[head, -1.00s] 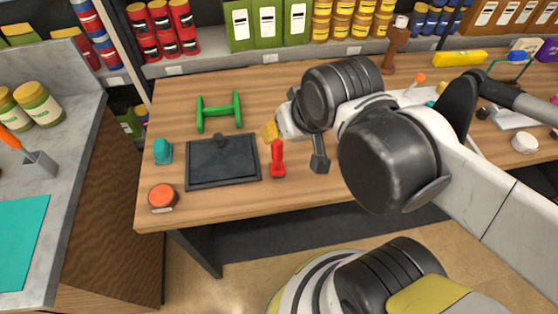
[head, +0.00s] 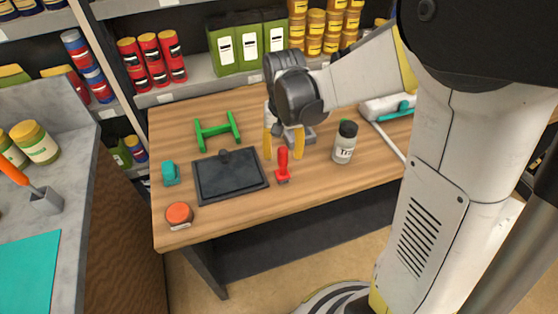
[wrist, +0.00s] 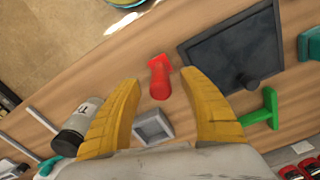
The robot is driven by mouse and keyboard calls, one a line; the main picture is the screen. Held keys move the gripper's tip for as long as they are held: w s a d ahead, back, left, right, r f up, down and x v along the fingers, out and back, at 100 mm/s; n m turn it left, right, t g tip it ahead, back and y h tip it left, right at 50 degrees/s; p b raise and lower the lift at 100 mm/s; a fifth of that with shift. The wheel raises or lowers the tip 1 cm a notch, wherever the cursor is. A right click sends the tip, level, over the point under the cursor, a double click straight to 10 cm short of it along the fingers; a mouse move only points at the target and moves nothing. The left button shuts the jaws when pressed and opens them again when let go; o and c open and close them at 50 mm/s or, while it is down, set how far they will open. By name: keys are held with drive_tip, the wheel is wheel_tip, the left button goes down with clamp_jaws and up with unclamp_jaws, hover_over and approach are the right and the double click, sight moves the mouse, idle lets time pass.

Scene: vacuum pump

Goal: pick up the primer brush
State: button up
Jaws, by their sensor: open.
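A small red tool with an upright handle and wider foot (head: 283,166) stands on the wooden bench, right of a black tray; it looks most like the primer brush, though I see no bristles. It also shows in the wrist view (wrist: 160,78), ahead of and between the fingertips. My gripper (head: 283,150) points down with its yellow fingers wide apart, just behind the red tool in the head view. In the wrist view my gripper (wrist: 159,76) is open, with nothing held between its fingers.
The black tray (head: 245,189), green stand (head: 217,130), teal piece (head: 170,174) and orange-topped tin (head: 179,215) are left. A grey square piece (wrist: 152,127) lies close by my fingers. A labelled dark-capped jar (head: 344,146) stands right. Bench front is clear.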

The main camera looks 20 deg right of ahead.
sight(283, 170)
drive_tip(key=f+b, duration=0.1)
drive_tip(key=f, duration=0.1)
drive_tip(key=f+b, duration=0.1)
drive_tip(key=f, duration=0.2)
drive_tip(key=f+b, duration=0.1)
drive_tip(key=f, duration=0.2)
drive_tip(key=shift+w+d, duration=0.1)
drive_tip(key=shift+w, duration=0.15)
clamp_jaws()
